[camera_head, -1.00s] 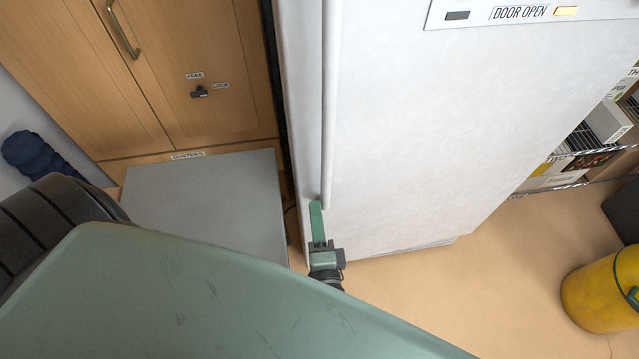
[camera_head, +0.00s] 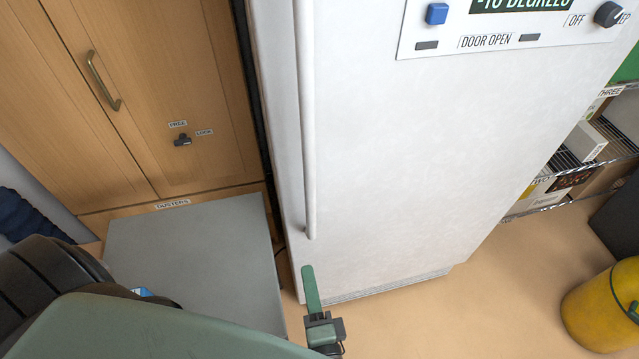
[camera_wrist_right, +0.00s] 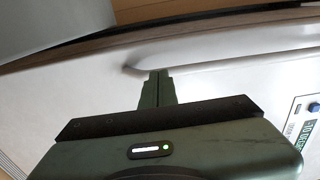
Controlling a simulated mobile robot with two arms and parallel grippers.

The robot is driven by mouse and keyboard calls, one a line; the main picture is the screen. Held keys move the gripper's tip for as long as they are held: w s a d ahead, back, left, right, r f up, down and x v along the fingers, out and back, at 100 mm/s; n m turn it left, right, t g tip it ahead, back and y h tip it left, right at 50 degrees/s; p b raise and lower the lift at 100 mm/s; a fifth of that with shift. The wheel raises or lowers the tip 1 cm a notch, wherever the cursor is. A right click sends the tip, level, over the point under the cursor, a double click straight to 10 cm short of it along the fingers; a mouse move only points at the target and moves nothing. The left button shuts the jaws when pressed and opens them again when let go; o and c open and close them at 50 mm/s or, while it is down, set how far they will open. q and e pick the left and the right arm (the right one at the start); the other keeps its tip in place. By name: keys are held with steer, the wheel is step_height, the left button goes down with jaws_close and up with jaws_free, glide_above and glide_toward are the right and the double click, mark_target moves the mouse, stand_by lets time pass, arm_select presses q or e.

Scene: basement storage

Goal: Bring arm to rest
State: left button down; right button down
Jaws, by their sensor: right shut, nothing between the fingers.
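My right gripper (camera_head: 311,288) is green, shut and empty, low in front of the white freezer (camera_head: 420,130). In the head view its fingertips are just below the lower end of the freezer's long vertical handle (camera_head: 308,130). In the right wrist view the shut fingers (camera_wrist_right: 158,85) point toward the handle (camera_wrist_right: 230,62); I cannot tell whether they touch it. My green arm fills the lower left of the head view. My left gripper is not in view.
A wire shelf (camera_head: 590,160) and a yellow bucket (camera_head: 605,305) are at right. The floor (camera_head: 470,310) before the freezer is clear.

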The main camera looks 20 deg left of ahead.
steer(key=s+d+f+n+g+h, duration=0.1)
steer(key=d+f+n+g+h, duration=0.3)
steer(key=f, duration=0.6)
steer(key=s+d+f+n+y, duration=0.1)
steer(key=d+f, duration=0.4)
steer(key=f, duration=0.4)
steer(key=s+d+f+n+g+h, duration=0.1)
steer(key=d+f+n+g+h, duration=0.3)
steer(key=f, duration=0.6)
steer(key=s+d+f+n+g+h, duration=0.2)
steer(key=s+d+f, duration=0.6)
steer(key=s+d, duration=0.2)
steer(key=s+d+f+n+g+h, duration=0.1)
steer(key=s+d+f+n+g, duration=0.1)
steer(key=s+d+f, duration=0.7)
steer(key=d+g, duration=0.1)
steer(key=d, duration=0.5)
steer(key=shift+s+h, duration=0.35)
steer(key=shift+h, duration=0.05)
